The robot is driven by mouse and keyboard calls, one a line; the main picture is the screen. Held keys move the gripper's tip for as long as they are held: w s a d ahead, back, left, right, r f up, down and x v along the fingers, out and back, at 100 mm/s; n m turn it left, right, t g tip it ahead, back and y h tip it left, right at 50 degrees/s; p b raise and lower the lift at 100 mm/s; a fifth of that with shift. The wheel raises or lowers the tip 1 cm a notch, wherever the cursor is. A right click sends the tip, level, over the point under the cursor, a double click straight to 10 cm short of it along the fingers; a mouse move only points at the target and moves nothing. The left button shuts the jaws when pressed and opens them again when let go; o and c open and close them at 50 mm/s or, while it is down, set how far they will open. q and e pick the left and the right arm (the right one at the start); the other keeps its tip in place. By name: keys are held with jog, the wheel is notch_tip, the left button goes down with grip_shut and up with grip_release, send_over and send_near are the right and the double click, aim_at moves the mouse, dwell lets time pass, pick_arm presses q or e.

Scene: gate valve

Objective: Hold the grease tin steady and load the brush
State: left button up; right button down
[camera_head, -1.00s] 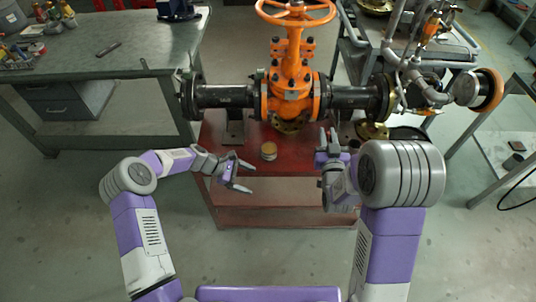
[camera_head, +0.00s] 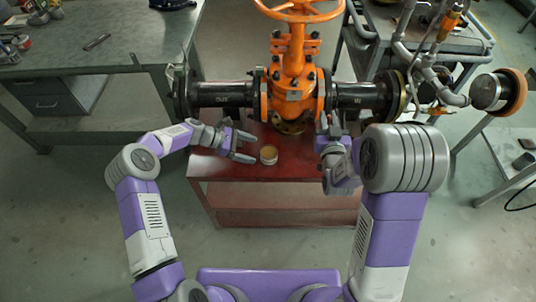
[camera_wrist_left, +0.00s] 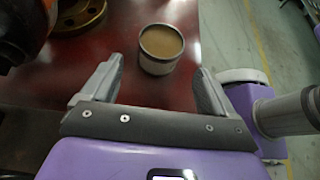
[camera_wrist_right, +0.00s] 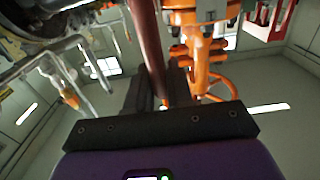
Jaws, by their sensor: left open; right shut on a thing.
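The grease tin (camera_head: 268,155), a small round open tin with brown content, stands upright on the red table top. In the left wrist view the tin (camera_wrist_left: 160,50) is centred just ahead of and between the fingertips, apart from both fingers. My left gripper (camera_head: 245,147) is open and empty, just left of the tin. My right gripper (camera_head: 328,128) is right of the tin. In the right wrist view it is shut on a long reddish-brown handle, apparently the brush (camera_wrist_right: 147,40). The brush's bristles cannot be made out.
The orange gate valve (camera_head: 292,85) with black pipes stands at the back of the red table (camera_head: 280,180), behind the tin. A grey bench (camera_head: 110,60) is at the left. A pipe assembly (camera_head: 425,65) is at the right. The table front around the tin is clear.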

aim_at(266, 154)
pick_arm(q)
jog(key=b+x, duration=0.2)
jog(key=x, duration=0.5)
jog(key=shift+d+f, duration=0.1)
jog(key=shift+d, duration=0.1)
pick_arm(e)
notch_tip(266, 154, down, 2)
jog(key=shift+f, duration=0.15)
pick_arm(q)
jog(key=c, duration=0.6)
